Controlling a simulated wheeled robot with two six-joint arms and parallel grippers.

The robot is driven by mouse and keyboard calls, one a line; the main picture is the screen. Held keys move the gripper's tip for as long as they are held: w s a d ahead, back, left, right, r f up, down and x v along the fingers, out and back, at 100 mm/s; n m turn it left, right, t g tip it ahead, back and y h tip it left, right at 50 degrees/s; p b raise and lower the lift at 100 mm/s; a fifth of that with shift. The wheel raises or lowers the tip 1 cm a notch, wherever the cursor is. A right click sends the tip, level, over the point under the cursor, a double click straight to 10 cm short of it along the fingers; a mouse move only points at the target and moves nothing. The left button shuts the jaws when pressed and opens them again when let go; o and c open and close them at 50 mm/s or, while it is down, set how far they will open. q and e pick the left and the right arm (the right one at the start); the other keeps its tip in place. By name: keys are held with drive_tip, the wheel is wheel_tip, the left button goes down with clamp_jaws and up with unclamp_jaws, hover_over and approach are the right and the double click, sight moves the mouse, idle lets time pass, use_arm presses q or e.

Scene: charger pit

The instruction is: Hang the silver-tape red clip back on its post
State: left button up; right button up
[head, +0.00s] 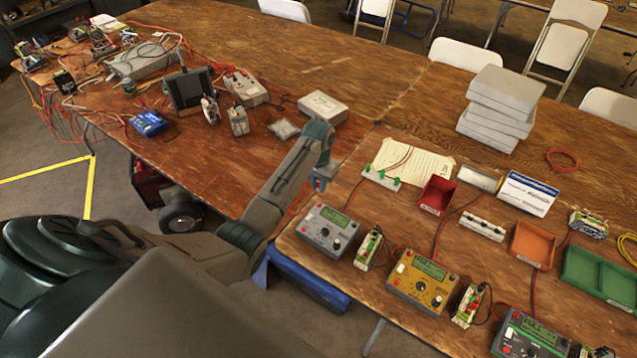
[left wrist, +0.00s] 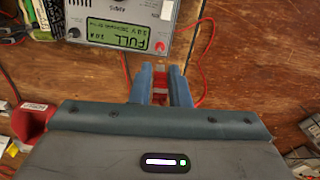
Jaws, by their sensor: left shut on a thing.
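My left gripper (head: 322,180) hangs above the table, left of the white strip and beyond the grey charger. In the left wrist view its two blue-grey fingers (left wrist: 161,76) are shut on a red clip (left wrist: 160,91) with a pale silver band; the fingers hide much of it. A white strip with several green upright pieces (head: 380,178) lies to the right of the gripper. A second white strip with dark pieces (head: 482,226) lies farther right. I cannot tell which post belongs to the clip. My right gripper is not in view.
A grey charger (head: 328,230) reads FULL in the left wrist view (left wrist: 120,25). A yellow charger (head: 422,281) and another grey charger (head: 530,338) stand to its right. A red bin (head: 437,196) and orange bin (head: 532,245) stand behind. Red leads cross the table.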

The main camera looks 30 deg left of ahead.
sight(318, 205)
use_arm(q)
drive_tip(key=shift+f+b, duration=1.35)
drive_tip(key=shift+f, duration=1.8)
drive_tip(key=shift+p, duration=0.35)
drive_tip(key=shift+f, duration=0.15)
drive_tip(key=shift+p, duration=0.5)
drive_tip(key=o, duration=0.8)
drive_tip(key=shift+o, duration=0.2)
